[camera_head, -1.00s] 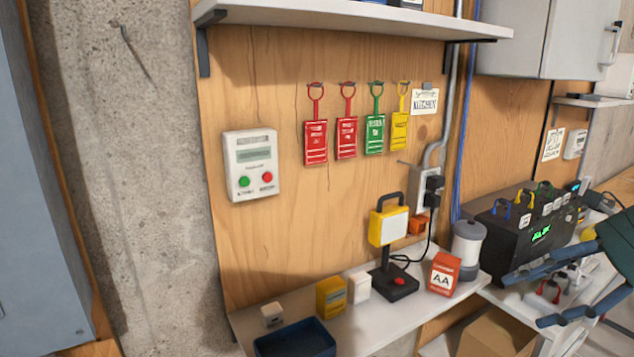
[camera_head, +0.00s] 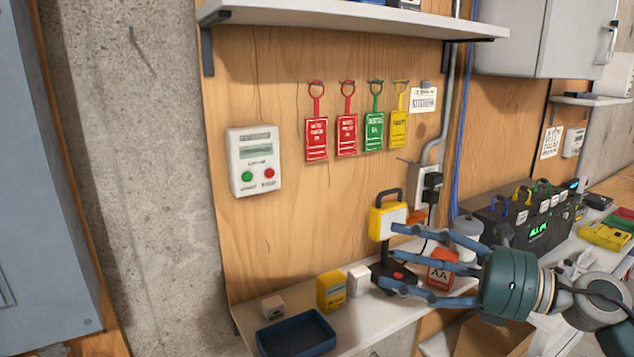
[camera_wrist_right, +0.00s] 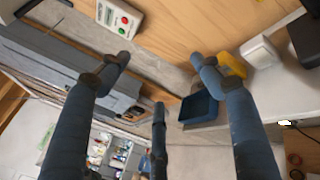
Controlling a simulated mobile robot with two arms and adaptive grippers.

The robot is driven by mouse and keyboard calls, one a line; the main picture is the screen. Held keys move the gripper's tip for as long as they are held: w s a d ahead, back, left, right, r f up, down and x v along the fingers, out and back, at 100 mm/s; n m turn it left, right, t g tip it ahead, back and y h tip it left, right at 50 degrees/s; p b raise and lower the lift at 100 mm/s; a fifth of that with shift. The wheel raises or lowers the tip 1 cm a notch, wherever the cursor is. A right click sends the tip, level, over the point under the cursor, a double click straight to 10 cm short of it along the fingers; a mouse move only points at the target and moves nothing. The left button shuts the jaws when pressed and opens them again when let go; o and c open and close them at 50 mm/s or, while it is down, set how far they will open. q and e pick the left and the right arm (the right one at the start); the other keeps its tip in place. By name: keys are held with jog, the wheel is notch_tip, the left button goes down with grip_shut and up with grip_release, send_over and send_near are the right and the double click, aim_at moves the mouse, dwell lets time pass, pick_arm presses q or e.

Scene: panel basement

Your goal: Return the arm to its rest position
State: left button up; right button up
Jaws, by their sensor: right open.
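My right gripper (camera_head: 400,262) comes in from the right in the head view, with its blue fingers spread and nothing between them. It hangs in front of the shelf's right part, partly covering the yellow work lamp (camera_head: 388,222) and the orange AA box (camera_head: 441,270). In the right wrist view its fingers (camera_wrist_right: 160,95) are spread apart and empty. My left gripper is not in view.
A lower white shelf (camera_head: 375,312) holds a blue tray (camera_head: 296,334), a yellow box (camera_head: 331,291) and a white box (camera_head: 359,280). A grey control box (camera_head: 254,160) and several tags hang on the wooden panel (camera_head: 290,230). A black charger station (camera_head: 525,225) stands right.

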jog(key=w+d+f+m+t+h, duration=0.2)
jog(key=m+t+h, duration=0.3)
jog(key=m, duration=0.6)
jog(key=w+d+f+m+t+h, duration=0.25)
jog(key=m+t, duration=0.45)
jog(key=m, duration=0.4)
jog(key=s+d+f+m+g+h, duration=0.2)
jog(key=s+d+f+m+h, duration=0.15)
jog(key=f+m, duration=0.4)
jog(key=s+d+f+m+g+h, duration=0.25)
jog(key=f+m+h, duration=0.2)
jog(key=f, duration=0.55)
jog(key=s+a+f+m+g, duration=0.25)
jog(key=s+f+g, duration=0.35)
jog(key=s+f, duration=0.6)
jog(key=s+a+f+m+g, duration=0.2)
jog(key=s+f+m+g, duration=0.2)
jog(key=s+f+g, duration=0.75)
jog(key=s+f+t, duration=0.2)
jog(key=s+f, duration=0.1)
jog(key=f, duration=1)
jog(key=s+f+t, duration=0.2)
jog(key=s+f, duration=0.1)
jog(key=f, duration=0.9)
jog(key=s+d+f+g, duration=0.1)
jog(key=s+d+f, duration=0.2)
jog(key=s+f, duration=1.1)
jog(key=shift+s+d+f, duration=0.15)
jog(key=shift+s, duration=1.1)
